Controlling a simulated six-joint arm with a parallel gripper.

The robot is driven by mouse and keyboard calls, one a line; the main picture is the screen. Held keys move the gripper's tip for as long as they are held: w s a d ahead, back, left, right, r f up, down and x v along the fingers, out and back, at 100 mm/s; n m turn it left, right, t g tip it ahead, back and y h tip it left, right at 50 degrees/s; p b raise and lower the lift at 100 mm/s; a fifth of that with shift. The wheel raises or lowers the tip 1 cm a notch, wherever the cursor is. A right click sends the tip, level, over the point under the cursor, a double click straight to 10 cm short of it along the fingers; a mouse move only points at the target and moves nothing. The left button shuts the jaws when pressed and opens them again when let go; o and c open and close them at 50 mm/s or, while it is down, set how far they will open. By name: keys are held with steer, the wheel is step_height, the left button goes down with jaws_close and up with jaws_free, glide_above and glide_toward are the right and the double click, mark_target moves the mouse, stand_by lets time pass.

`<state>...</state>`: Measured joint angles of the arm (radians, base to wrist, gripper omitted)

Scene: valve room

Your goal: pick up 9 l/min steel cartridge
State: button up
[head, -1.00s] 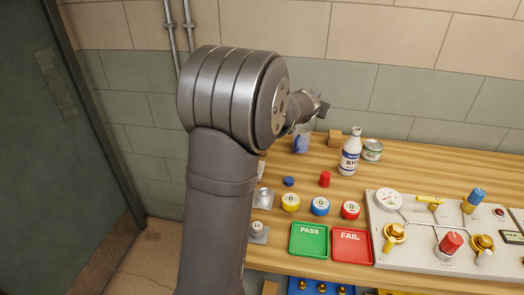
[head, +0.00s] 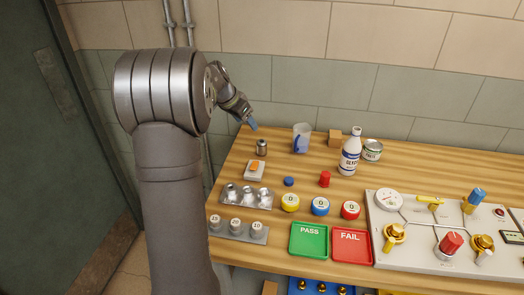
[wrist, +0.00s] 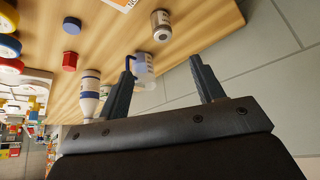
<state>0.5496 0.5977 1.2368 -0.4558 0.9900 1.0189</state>
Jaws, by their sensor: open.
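A small steel cylinder with a dark top (head: 262,148) stands upright near the back left of the bench; it also shows, with a pale label band, in the wrist view (wrist: 161,25). Several other steel pieces (head: 247,193) sit in a metal holder nearer the front. I cannot read 9 l/min on any of them, so I cannot tell which is the named cartridge. My gripper (head: 252,124) is open and empty, above the bench's back left edge, behind and apart from the lone cylinder. In the wrist view its fingers (wrist: 163,62) have nothing held between them.
A clear cup with something blue (head: 302,138) stands right of the cylinder, with a white bottle (head: 350,150) farther right. A grey rack of numbered pieces (head: 240,232) and PASS (head: 309,240) and FAIL (head: 351,246) trays are nearer.

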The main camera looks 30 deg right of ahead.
mark_target(261, 142)
steer(key=x, duration=1.2)
steer(key=shift+a+f, duration=0.1)
steer(key=shift+a, duration=0.05)
steer(key=shift+d+r+x, duration=0.1)
steer(key=shift+d+x, duration=0.1)
steer(key=shift+x, duration=1.35)
steer(key=shift+d+r+x, duration=0.15)
steer(key=shift+x, duration=1.35)
steer(key=shift+w, duration=0.2)
steer(key=c, duration=1.2)
